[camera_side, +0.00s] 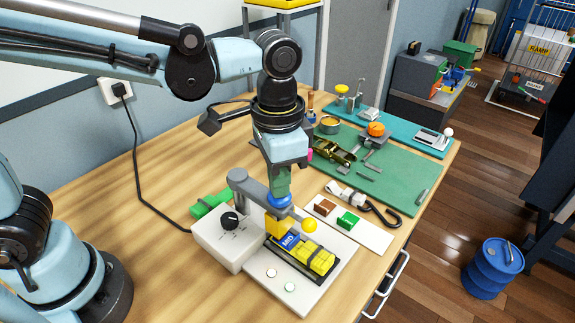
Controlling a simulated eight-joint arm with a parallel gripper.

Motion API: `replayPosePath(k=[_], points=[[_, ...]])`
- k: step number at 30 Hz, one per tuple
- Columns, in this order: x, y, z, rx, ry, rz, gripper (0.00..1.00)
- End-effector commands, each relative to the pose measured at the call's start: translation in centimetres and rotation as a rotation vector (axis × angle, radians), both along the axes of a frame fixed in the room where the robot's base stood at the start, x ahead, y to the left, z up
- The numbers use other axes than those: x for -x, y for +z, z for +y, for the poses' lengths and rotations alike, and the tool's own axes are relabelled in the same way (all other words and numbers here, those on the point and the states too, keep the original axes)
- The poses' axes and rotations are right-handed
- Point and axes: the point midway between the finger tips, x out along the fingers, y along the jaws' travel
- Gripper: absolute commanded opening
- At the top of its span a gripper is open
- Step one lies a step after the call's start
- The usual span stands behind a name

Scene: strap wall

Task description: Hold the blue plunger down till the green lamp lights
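The blue plunger (278,201) is a round blue knob on the grey arm (248,188) of a white bench device (222,245). My gripper (278,194) points down over the plunger, its tips at the knob's top and seemingly touching it. The fingers look closed together as one narrow block. How far down the plunger is, I cannot tell. Two small pale round spots, a left one (271,273) and a right one (290,287), sit on the device's front base. They may be lamps; neither shows a clear green glow.
Yellow blocks (318,262) and a blue label (289,240) lie on the device under the arm. A white board (365,235) and green mat (395,180) with hardware lie behind.

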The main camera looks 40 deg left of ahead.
Motion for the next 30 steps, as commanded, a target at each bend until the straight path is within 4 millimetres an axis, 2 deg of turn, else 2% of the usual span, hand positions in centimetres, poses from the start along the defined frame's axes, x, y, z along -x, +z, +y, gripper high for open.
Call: replayPosePath(k=[10, 30], points=[[0.0, 0.2, 0.0, 0.002, -0.001, -0.001, 0.00], [0.0, 5.1, 0.0, 0.000, 0.000, 0.000, 0.00]])
